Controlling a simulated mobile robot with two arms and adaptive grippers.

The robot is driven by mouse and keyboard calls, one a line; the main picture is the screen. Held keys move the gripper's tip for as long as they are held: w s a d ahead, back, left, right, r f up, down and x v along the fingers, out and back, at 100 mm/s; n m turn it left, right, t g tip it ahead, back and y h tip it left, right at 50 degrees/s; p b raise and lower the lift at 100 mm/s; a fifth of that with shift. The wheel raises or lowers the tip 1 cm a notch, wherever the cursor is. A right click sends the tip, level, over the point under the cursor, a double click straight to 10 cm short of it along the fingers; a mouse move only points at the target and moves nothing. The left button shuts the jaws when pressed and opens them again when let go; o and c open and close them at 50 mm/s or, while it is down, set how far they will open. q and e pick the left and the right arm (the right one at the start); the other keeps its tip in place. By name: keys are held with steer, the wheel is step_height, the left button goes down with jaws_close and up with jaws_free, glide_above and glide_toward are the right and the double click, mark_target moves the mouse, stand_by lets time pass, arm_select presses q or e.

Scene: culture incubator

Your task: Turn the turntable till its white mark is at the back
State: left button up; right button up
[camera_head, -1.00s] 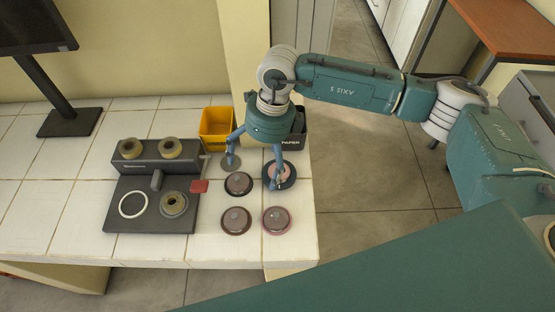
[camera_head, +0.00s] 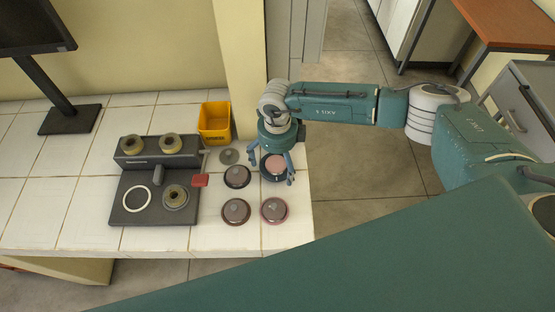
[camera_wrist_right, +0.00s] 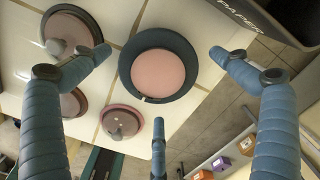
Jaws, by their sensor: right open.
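The turntable is a dark round base with a pink disc on top (camera_head: 273,165), near the right edge of the tiled bench. In the right wrist view the turntable (camera_wrist_right: 160,72) is near the middle, and a small white mark (camera_wrist_right: 143,99) shows at the lower-left rim of its pink disc, on the side towards the pink-rimmed lidded dish in front. My right gripper (camera_head: 271,173) is open above the turntable, its fingers spread around it. In the wrist view the fingers stand apart from the disc. My left gripper is not in view.
Several round lidded dishes (camera_head: 237,177) stand left and in front of the turntable. A dark device (camera_head: 130,205) with rings and a red paddle (camera_head: 200,181) is further left. A yellow bin (camera_head: 214,122) stands behind.

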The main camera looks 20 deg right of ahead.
steer(key=shift+f, duration=0.1)
steer(key=c, duration=1.2)
steer(key=shift+s+d, duration=0.1)
steer(key=shift+s, duration=0.1)
steer(key=shift+c, duration=0.4)
